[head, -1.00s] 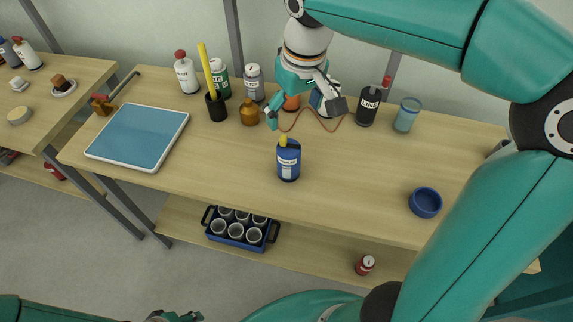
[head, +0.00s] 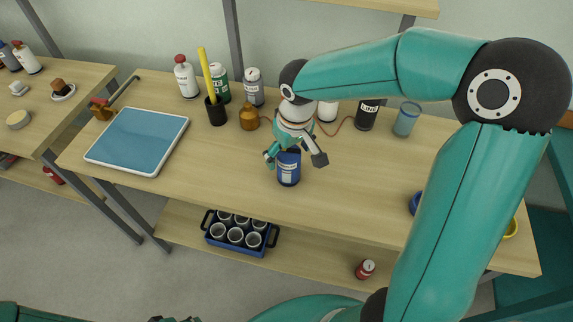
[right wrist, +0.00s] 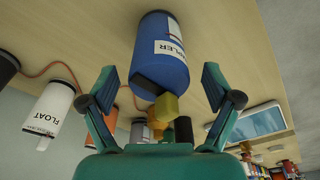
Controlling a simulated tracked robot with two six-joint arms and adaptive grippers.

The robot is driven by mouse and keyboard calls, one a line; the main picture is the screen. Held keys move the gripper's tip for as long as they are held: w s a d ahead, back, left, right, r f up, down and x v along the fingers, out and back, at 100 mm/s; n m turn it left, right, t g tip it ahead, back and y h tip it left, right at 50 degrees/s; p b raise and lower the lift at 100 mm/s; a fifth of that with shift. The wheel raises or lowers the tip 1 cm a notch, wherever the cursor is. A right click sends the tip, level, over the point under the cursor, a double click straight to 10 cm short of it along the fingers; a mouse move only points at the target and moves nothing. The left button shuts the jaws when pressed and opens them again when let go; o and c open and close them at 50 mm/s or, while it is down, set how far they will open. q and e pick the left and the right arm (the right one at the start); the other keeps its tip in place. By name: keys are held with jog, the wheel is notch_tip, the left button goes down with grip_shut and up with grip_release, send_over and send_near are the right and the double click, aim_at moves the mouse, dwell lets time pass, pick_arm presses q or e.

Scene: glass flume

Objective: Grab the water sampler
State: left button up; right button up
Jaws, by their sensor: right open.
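The water sampler is a blue cylinder (head: 289,175) with a white label, standing on the wooden bench in the head view. In the right wrist view the sampler (right wrist: 163,60) shows part of its lettering, a dark piece and a yellow knob at its top end, which faces the gripper. My right gripper (head: 294,160) is open just above the sampler and hides its top in the head view. In the right wrist view its fingers (right wrist: 160,88) are on either side of the sampler's top end, apart from it. Only a sliver of my left gripper (head: 176,319) shows at the bottom edge.
Behind stand an amber bottle (head: 249,116), a black cup with a yellow stick (head: 217,112), a dark LINE bottle (head: 366,117) and a blue jar (head: 406,120). A blue tray (head: 138,140) lies left. A white FLOAT container (right wrist: 50,108) has a cord.

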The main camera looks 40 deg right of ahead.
jog(key=shift+w+f, duration=0.15)
jog(key=shift+f, duration=0.6)
jog(key=shift+w+f, duration=0.1)
jog(key=shift+f, duration=0.6)
jog(key=c, duration=1.3)
jog(key=shift+r, duration=0.1)
jog(key=shift+c, duration=0.2)
